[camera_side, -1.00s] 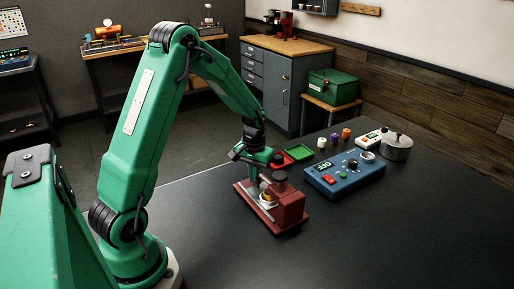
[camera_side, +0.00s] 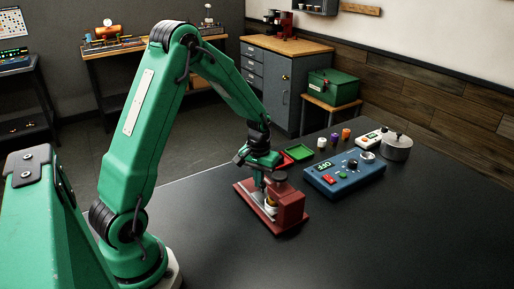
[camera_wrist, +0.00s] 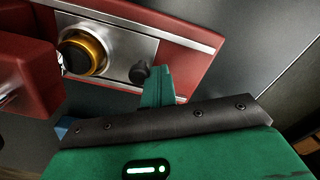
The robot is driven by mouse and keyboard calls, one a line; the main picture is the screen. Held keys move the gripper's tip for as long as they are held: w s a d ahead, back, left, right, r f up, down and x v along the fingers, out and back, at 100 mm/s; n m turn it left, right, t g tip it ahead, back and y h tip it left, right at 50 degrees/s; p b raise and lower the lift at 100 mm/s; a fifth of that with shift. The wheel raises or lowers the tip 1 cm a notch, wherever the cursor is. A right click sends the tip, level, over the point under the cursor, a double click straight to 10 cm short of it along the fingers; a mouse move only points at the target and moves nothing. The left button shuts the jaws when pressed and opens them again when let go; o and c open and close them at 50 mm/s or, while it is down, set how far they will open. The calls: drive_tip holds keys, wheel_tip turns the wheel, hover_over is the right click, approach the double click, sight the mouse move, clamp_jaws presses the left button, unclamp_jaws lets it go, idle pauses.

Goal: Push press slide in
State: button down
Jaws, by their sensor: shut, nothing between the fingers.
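The dark red press (camera_side: 291,209) stands on the black bench, with its tall block at the right end of its base. Its silver slide (camera_wrist: 112,42) lies flat on the red base and carries a gold ring with a dark centre (camera_wrist: 82,52) and a small black knob (camera_wrist: 140,73). The ring sits close beside the red block. My gripper (camera_wrist: 158,82) is shut and empty, its green fingertips down beside the knob, on the side away from the ring. I cannot tell if they touch. In the side view my gripper (camera_side: 262,183) is low over the press base.
A blue control box (camera_side: 343,179) stands to the right of the press. Behind the press are a red tray and a green tray (camera_side: 300,152). Several small coloured cups and a metal pot (camera_side: 397,148) stand further back. The bench in front is clear.

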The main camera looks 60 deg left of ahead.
drive_tip(key=shift+s+d+f, duration=0.15)
drive_tip(key=shift+d+f, duration=0.05)
drive_tip(key=shift+d, duration=0.7)
drive_tip(key=shift+a, duration=0.65)
drive_tip(key=shift+r, duration=0.1)
wheel_tip(320, 180, up, 7)
idle(1.0)
